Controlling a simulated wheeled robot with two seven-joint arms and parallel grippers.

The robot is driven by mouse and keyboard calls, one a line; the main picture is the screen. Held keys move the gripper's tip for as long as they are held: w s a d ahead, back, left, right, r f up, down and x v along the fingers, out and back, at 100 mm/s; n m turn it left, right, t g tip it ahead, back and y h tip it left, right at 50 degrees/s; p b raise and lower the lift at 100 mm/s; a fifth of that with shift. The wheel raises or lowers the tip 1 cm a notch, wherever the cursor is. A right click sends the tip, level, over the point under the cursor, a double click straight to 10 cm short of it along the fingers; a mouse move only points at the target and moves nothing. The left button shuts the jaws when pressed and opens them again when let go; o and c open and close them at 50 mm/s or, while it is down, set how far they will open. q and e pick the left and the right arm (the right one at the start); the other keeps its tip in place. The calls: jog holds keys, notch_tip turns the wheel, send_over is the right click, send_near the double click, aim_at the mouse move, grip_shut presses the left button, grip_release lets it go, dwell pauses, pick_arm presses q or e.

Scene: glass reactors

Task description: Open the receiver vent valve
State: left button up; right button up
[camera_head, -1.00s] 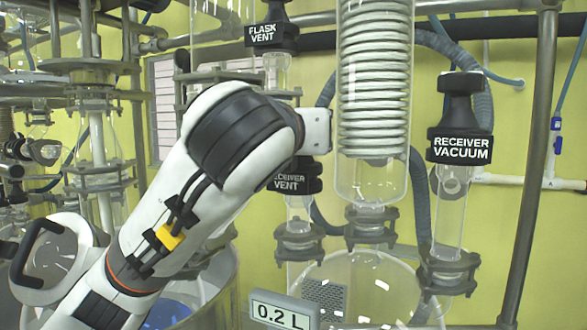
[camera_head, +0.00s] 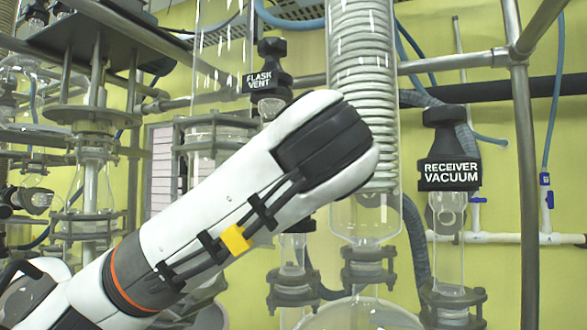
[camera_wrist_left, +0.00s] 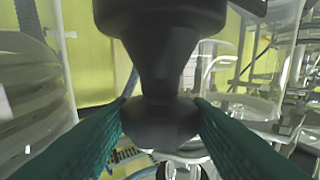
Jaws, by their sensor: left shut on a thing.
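My left arm crosses the middle of the head view, and its white wrist end hides the receiver vent valve's black top and label. The handle looks upright between the fingers. My right gripper is in neither view.
The black flask vent valve (camera_head: 268,78) stands above and left of the arm's end. The black receiver vacuum valve (camera_head: 449,160) stands to the right. A glass coil condenser (camera_head: 362,60) rises close to the arm. A metal post (camera_head: 523,150) stands farther right.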

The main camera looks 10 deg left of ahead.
pick_arm(q)
jog(key=o, duration=1)
jog(key=shift+a, duration=0.1)
